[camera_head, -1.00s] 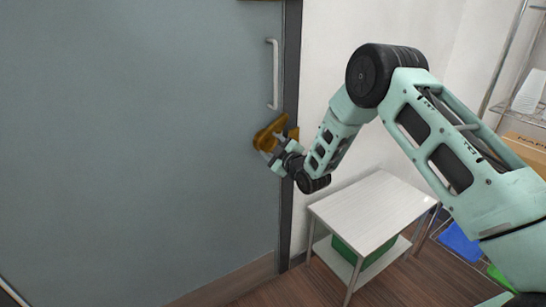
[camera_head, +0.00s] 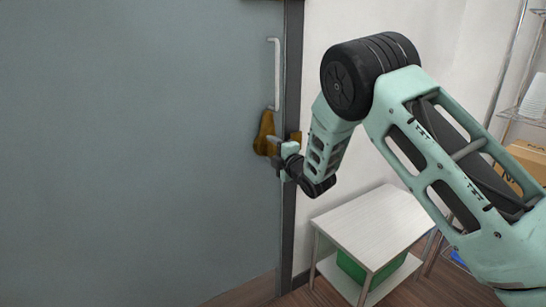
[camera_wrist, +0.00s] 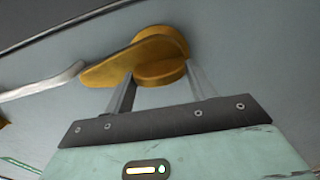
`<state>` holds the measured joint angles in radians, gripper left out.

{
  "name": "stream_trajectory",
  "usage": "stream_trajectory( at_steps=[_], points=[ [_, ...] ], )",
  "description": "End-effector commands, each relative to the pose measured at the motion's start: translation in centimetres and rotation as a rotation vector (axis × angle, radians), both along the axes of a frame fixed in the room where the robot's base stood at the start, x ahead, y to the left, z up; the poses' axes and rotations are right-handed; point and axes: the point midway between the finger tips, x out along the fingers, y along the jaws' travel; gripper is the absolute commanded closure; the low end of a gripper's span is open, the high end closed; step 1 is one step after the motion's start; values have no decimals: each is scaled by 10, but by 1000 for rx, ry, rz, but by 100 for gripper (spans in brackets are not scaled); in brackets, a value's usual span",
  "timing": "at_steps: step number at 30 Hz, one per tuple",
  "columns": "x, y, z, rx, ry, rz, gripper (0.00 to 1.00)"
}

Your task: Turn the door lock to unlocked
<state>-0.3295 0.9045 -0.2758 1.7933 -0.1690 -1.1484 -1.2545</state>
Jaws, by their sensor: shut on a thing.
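The brass door lock (camera_head: 264,130) is on the grey door near its right edge, below the handle. Its knob stands nearly upright in the head view. In the wrist view the lock (camera_wrist: 130,62) shows a round base and a long tapered grip pointing left. My gripper (camera_head: 279,147) is at the lock's lower right and shut on it. In the wrist view one finger of my gripper (camera_wrist: 160,78) is on each side of the lock. The fingertips are partly hidden behind the brass.
The grey door (camera_head: 130,150) fills the left side. A silver vertical handle (camera_head: 274,75) is above the lock. A small white table (camera_head: 370,225) with a green bin (camera_head: 362,270) below stands right of the frame. A wire shelf with a cardboard box (camera_head: 530,160) is far right.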

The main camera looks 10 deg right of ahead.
Motion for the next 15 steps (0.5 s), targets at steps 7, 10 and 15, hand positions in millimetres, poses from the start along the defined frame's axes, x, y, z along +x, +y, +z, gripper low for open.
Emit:
stream_trajectory(
  at_steps=[7, 10, 15],
  points=[
    [0, -1, 0, -39, -13, -1, 85],
    [0, -1, 0, -44, -14, -1, 85],
    [0, -1, 0, -45, -14, -1, 85]
  ],
)
